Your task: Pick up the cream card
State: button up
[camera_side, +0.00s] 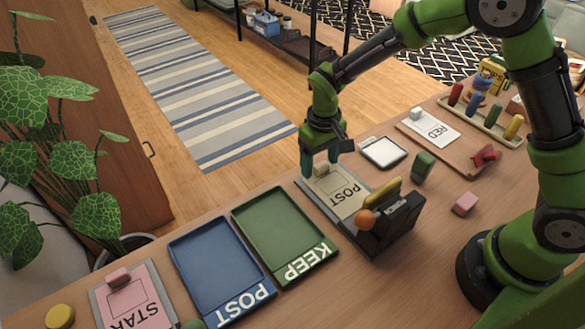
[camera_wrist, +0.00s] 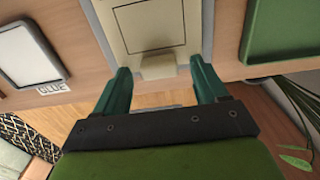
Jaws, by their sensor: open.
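The cream card (camera_side: 345,193), printed POST, lies flat on a grey board (camera_side: 318,201); it also shows at the top of the wrist view (camera_wrist: 190,20). A small cream block (camera_side: 321,170) stands at its far end and shows in the wrist view (camera_wrist: 158,67). My gripper (camera_side: 320,165) is open above that end. In the wrist view my gripper (camera_wrist: 160,70) has one finger on each side of the block, with a visible gap at both sides. I cannot tell the exact fingertip height.
A black device (camera_side: 398,228) with a yellow bar and orange ball stands at the card's near end. A green KEEP tray (camera_side: 247,212) and blue POST tray (camera_side: 180,255) lie left. A white-faced pad (camera_side: 383,152) and green block (camera_side: 423,166) are right.

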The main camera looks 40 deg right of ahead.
aim_at(330, 181)
jog(key=shift+f, duration=0.15)
jog(key=c, duration=1.1)
notch_tip(330, 181, up, 9)
jog(key=shift+f, duration=0.15)
jog(key=shift+s+f, duration=0.65)
jog(key=shift+f, duration=0.8)
jog(key=shift+s+f, duration=0.6)
jog(key=shift+f, duration=0.8)
jog(key=shift+s+f, duration=0.65)
jog(key=shift+f, duration=0.8)
